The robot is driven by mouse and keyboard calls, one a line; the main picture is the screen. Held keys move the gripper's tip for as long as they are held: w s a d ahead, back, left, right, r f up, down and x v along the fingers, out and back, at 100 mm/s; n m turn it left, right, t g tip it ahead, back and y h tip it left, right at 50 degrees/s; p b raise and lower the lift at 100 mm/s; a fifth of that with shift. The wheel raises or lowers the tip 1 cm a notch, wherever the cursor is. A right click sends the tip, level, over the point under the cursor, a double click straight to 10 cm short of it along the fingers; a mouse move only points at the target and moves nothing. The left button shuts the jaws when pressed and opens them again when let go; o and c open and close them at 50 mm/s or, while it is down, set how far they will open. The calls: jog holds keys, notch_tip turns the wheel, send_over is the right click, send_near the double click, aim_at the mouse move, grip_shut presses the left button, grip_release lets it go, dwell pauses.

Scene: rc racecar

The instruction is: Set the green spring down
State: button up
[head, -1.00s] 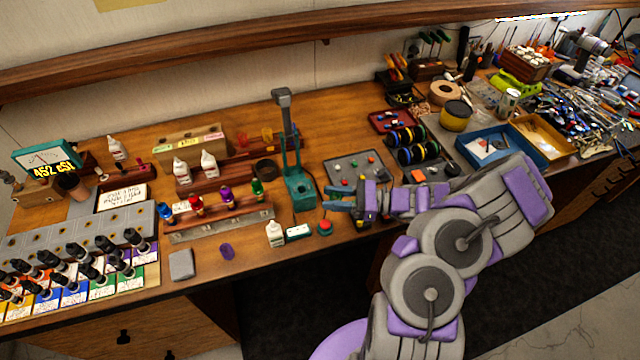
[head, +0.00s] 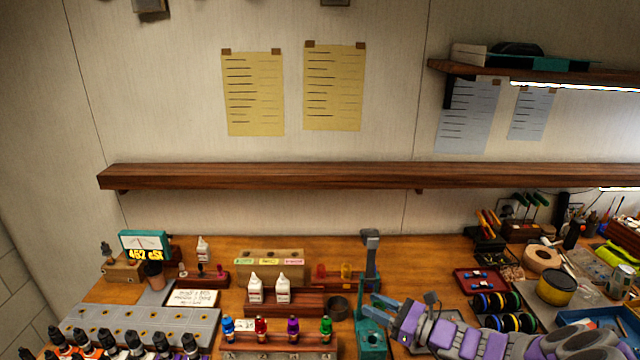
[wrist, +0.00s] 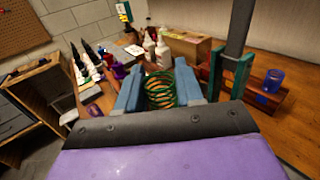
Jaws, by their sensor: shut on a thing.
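The green spring (wrist: 160,92) is an open wire coil. In the wrist view it sits between the two blue fingers of my gripper (wrist: 159,88), which is shut on it. In the head view my gripper (head: 382,306) is at the lower middle, close beside the teal press (head: 371,338). I cannot make out the spring there. The press also shows in the wrist view, right of the fingers (wrist: 235,68). Whether the spring touches anything below it is hidden.
A rack of small coloured shocks (head: 291,340) stands left of the press. White bottles (head: 283,290) stand on a wooden block behind it. Black-capped bottles (head: 110,341) fill the lower left. Tyres (head: 495,301) and a yellow tin (head: 557,288) lie to the right.

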jog(key=shift+w+a+r, duration=0.2)
jog(key=shift+w+a, duration=0.05)
jog(key=shift+w, duration=0.15)
jog(key=s+d+f+n+g+y+p, duration=0.1)
jog(key=s+d+f, duration=0.1)
jog(key=s, duration=0.5)
jog(key=s+d+f+n+g+p, duration=0.1)
jog(key=s+d+f+g+p, duration=0.1)
jog(key=s+d, duration=0.3)
jog(key=shift+s+f+g+y, duration=0.3)
jog(key=shift+s+f+y, duration=0.1)
jog(key=shift+s, duration=0.85)
jog(key=w+a+f+b, duration=0.1)
jog(key=w+a+f, duration=0.1)
jog(key=w, duration=0.5)
jog(key=w+a+f+b, duration=0.1)
jog(key=w+a+f, duration=0.1)
jog(key=w+a, duration=0.3)
jog(key=shift+w+f+b, duration=0.3)
jog(key=shift+w+b, duration=0.1)
jog(key=shift+w, duration=0.85)
jog(key=o, duration=1)
jog(key=shift+d, duration=0.1)
